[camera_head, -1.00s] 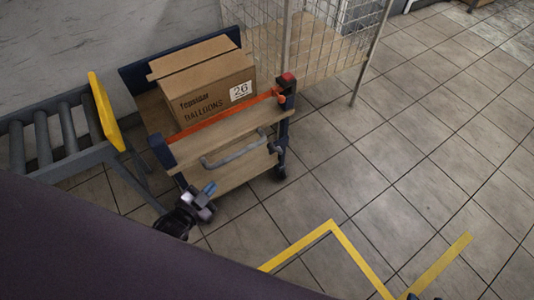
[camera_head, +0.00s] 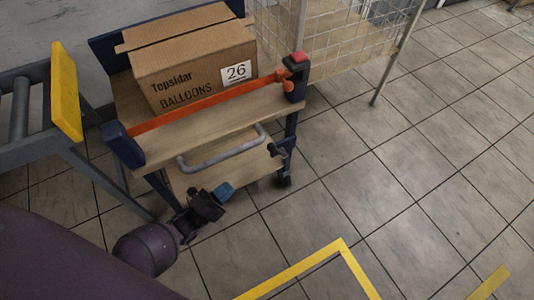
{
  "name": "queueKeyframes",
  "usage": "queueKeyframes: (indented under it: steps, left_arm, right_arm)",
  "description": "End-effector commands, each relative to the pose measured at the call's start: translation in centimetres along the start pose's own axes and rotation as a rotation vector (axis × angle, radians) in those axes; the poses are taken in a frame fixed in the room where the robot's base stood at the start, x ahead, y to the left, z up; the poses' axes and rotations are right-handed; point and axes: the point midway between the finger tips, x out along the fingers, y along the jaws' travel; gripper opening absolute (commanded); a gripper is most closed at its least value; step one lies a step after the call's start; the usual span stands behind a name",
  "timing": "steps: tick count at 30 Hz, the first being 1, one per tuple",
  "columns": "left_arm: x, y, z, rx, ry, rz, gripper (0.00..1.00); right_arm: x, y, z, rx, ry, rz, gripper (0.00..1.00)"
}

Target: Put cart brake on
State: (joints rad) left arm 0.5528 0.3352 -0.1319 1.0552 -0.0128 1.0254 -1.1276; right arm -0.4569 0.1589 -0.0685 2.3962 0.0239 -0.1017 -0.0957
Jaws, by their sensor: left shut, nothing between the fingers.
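The cart (camera_head: 226,154) has wooden shelves, dark blue corner posts, an orange bar (camera_head: 200,106) across its front and a grey handle (camera_head: 222,152) below it. A red-topped piece (camera_head: 298,58) sits on its right post. A small caster (camera_head: 284,180) shows at the foot of that post. I cannot tell which part is the brake. My left gripper (camera_head: 223,191), with blue fingertips, is shut and empty. In the picture it is just below the lower shelf's front edge, left of the caster; I cannot tell whether it touches the cart. My right gripper is out of view.
A cardboard box of balloons (camera_head: 192,68), labelled 26, sits on the cart. A roller conveyor with a yellow end plate (camera_head: 66,92) stands at the left. A wire cage (camera_head: 335,40) stands behind. Tiled floor at the right is clear, with yellow tape (camera_head: 290,272).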

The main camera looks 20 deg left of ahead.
Motion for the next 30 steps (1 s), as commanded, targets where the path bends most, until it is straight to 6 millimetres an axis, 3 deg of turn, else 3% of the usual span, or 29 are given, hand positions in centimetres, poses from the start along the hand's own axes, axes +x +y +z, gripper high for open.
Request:
queueKeyframes:
  steps: [1,5,23,30]
  left_arm:
    - [-0.5,1.5,0.2,0.026,0.012,-0.007,0.00]
    - [0.1,2.2,0.7,0.096,0.041,-0.057,0.00]
    - [1.1,2.1,0.9,0.143,0.060,-0.098,0.00]
    - [3.9,1.8,0.7,0.142,0.062,-0.100,0.00]
  right_arm:
    - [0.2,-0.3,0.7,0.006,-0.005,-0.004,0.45]
    - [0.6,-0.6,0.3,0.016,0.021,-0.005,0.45]
    - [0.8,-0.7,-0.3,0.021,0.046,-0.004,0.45]
    - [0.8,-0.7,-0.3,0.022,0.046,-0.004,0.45]
